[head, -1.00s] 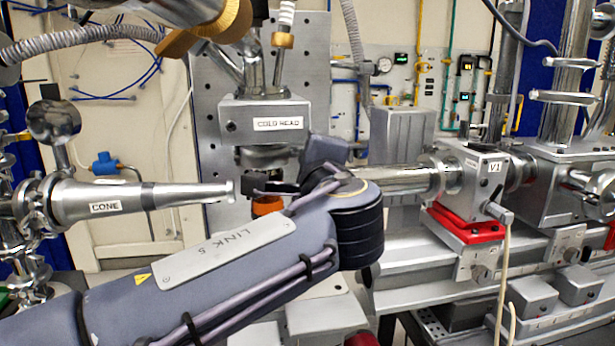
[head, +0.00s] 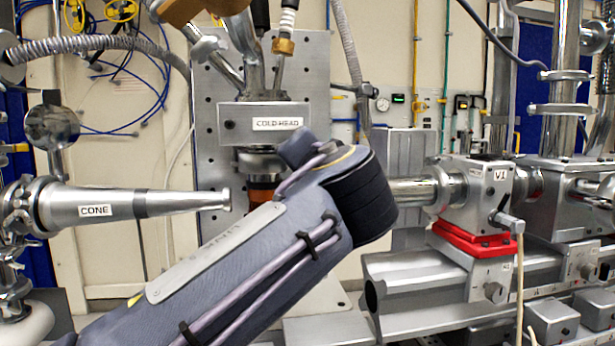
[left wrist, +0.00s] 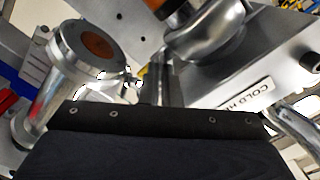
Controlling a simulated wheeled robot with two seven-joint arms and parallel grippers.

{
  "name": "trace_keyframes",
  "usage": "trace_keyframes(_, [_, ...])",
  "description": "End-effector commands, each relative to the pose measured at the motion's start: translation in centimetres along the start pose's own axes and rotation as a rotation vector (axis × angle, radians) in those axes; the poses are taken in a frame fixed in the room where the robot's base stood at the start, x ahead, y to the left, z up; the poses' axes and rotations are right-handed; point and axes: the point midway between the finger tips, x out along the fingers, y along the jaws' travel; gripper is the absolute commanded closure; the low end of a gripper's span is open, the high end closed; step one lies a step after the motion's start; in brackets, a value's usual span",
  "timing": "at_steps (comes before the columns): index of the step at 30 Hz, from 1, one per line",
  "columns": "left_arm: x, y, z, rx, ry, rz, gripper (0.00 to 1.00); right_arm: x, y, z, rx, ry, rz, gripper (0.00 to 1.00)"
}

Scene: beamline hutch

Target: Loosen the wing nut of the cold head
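The cold head (head: 235,112), a labelled silver box, hangs at the centre of the head view. A round metal flange joint (head: 258,162) and an orange part (head: 261,194) are under it. The left wrist view shows the cold head (left wrist: 292,75) at the right, its flange joint (left wrist: 212,38) and the orange part (left wrist: 165,8) at the top. I cannot make out the wing nut. My left gripper's dark body (left wrist: 150,120) fills the bottom of the wrist view, close to the joint; its fingertips are not clear. In the head view my left forearm hides it. My right gripper is not seen.
The pipe labelled CONE (head: 130,206) points in from the left. Valve V1 (head: 480,190) stands on a red mount (head: 470,240) at right, its pipe reaching toward the centre. A round pipe end with an orange disc (left wrist: 97,45) is close by in the wrist view. Hoses hang above.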

Motion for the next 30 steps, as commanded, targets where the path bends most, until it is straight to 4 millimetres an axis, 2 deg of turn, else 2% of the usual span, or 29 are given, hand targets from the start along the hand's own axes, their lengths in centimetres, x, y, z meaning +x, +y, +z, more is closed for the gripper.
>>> trace_keyframes(3, [0.1,0.2,0.2,-0.112,0.001,-0.002,1.0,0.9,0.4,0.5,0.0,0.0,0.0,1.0])
trace_keyframes(15, [0.1,0.0,0.2,-0.46,0.001,-0.002,1.0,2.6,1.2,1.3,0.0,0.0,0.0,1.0])
trace_keyframes(22, [0.1,-0.1,0.2,-0.596,0.0,-0.002,1.0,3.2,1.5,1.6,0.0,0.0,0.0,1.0])
trace_keyframes(30, [0.1,-0.3,0.1,-0.673,0.0,-0.003,1.0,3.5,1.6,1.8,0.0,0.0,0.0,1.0])
